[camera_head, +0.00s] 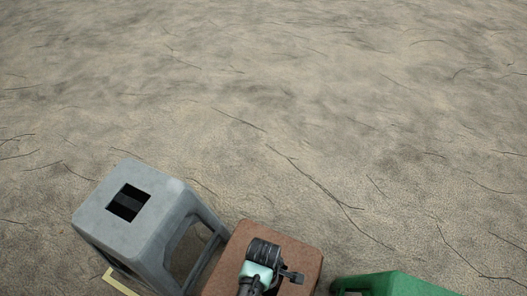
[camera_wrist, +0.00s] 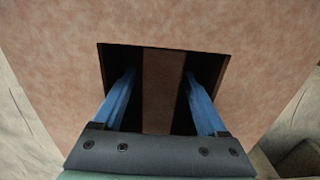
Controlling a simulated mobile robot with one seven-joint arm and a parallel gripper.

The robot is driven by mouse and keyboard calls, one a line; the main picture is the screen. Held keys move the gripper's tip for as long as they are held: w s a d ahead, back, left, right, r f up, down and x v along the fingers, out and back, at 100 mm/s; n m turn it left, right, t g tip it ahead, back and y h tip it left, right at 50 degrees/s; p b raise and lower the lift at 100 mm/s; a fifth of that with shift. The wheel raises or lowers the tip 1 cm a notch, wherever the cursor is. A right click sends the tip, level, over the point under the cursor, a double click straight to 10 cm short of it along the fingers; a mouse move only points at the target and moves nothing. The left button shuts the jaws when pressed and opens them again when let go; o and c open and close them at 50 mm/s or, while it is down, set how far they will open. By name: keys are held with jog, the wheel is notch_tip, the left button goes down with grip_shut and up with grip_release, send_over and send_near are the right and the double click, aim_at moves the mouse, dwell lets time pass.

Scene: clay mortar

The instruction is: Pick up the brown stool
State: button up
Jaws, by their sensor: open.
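The brown stool (camera_head: 302,252) stands at the bottom middle of the head view, its lower part out of frame. In the wrist view its reddish-brown seat (camera_wrist: 60,60) fills most of the picture and has a rectangular opening with a bar across the middle. My gripper (camera_wrist: 160,80) is open, with its two blue fingers reaching into the opening, one on each side of the bar. A gap shows between each finger and the bar. In the head view, my wrist covers the middle of the seat and hides the fingers.
A grey stool (camera_head: 164,212) with a square opening in its seat stands close to the left. A green stool-like object (camera_head: 400,285), cut off by the frame, is at the lower right. A pale yellow strip (camera_head: 119,282) lies by the grey stool. The cracked ground beyond is clear.

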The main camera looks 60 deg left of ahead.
grip_shut()
dwell(0.4)
dwell(0.9)
